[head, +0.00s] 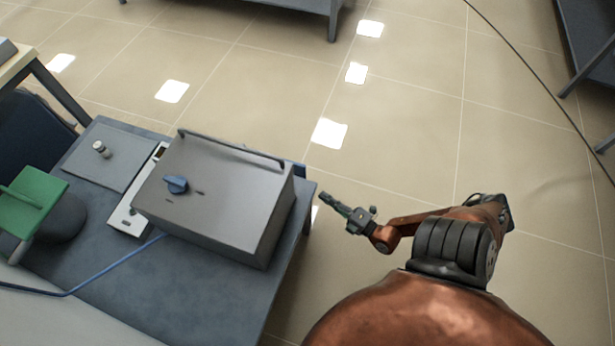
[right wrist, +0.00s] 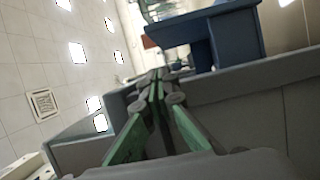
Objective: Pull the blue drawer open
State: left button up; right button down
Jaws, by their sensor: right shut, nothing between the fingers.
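I cannot make out the blue drawer for certain. A blue box-like unit (right wrist: 228,35) shows at the top of the right wrist view, beyond my fingertips, with no clear handle visible. A dark blue shape (head: 28,135) is at the left edge in the head view, partly cut off. My right gripper (head: 328,201) is shut and empty, just off the right side of the grey-blue table and apart from the metal furnace. Its green fingers (right wrist: 157,84) come together in the right wrist view. My left gripper is not in view.
The furnace (head: 225,185) with a bar handle and blue knob stands on the table (head: 215,295). A grey panel (head: 107,158), a green object (head: 30,200) and a blue cable (head: 110,266) are to its left. Open tiled floor (head: 400,120) lies beyond.

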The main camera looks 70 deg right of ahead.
pick_arm(q)
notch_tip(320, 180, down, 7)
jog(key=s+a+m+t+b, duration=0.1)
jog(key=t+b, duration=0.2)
jog(key=b, duration=0.2)
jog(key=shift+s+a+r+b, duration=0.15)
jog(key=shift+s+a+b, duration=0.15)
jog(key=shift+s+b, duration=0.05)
pick_arm(e)
jog(key=w+d+n+y, duration=0.1)
jog(key=w+d, duration=0.4)
jog(key=w, duration=0.4)
jog(key=shift+w+d, duration=0.25)
jog(key=shift+w+f+y, duration=0.1)
jog(key=shift+y, duration=0.3)
